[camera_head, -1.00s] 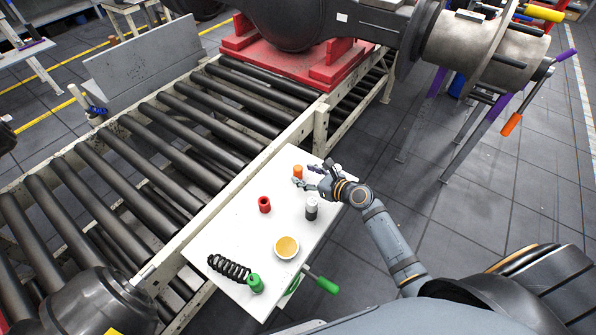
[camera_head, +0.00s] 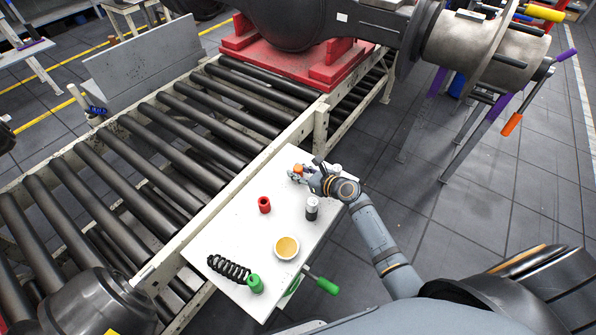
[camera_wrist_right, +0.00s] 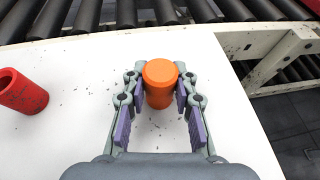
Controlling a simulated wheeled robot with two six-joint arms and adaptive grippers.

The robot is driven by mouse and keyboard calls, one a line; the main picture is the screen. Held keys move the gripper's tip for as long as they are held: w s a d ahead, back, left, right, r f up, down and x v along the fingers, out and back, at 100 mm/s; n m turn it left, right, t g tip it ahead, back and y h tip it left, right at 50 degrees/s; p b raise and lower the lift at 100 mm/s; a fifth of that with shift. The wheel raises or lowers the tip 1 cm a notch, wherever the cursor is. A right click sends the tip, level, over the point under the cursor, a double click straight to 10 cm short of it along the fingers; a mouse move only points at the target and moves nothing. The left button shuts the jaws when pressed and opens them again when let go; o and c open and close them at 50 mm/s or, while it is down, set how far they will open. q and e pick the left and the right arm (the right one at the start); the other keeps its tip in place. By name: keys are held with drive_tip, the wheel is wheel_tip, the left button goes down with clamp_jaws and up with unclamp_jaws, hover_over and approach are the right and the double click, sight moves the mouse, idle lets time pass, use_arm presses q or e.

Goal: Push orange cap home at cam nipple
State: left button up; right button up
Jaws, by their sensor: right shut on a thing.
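The orange cap (camera_head: 298,169) stands upright on the white table (camera_head: 225,225) near its far end; it also shows in the right wrist view (camera_wrist_right: 160,82). My right gripper (camera_head: 303,174) is shut on it, with a purple-padded finger on each side of the cap in the right wrist view (camera_wrist_right: 162,88). The dark axle (camera_head: 290,20) rests on a red cradle above the roller line, with a metal brake drum end (camera_head: 470,50) at the upper right. I cannot make out the cam nipple. My left gripper is not in view.
On the table are a red sleeve (camera_head: 264,205), a grey-white can (camera_head: 312,209), a bowl of amber content (camera_head: 286,247), a black spring (camera_head: 229,267) and a green cylinder (camera_head: 255,284). The roller conveyor (camera_head: 130,165) runs alongside. An orange-handled lever (camera_head: 511,124) sticks out below the drum.

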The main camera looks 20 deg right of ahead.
wheel_tip(320, 180, up, 3)
drive_tip(key=shift+f+p, duration=0.1)
drive_tip(key=shift+p, duration=0.35)
use_arm(q)
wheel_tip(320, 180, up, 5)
drive_tip(key=p, duration=0.4)
use_arm(e)
drive_tip(key=r+v, duration=0.2)
drive_tip(key=v, duration=0.6)
drive_tip(key=w+a+r+v, duration=0.1)
drive_tip(key=v, duration=0.7)
drive_tip(key=shift+s+d+r, duration=0.2)
drive_tip(key=shift+d+r, duration=0.05)
drive_tip(key=shift+r, duration=0.3)
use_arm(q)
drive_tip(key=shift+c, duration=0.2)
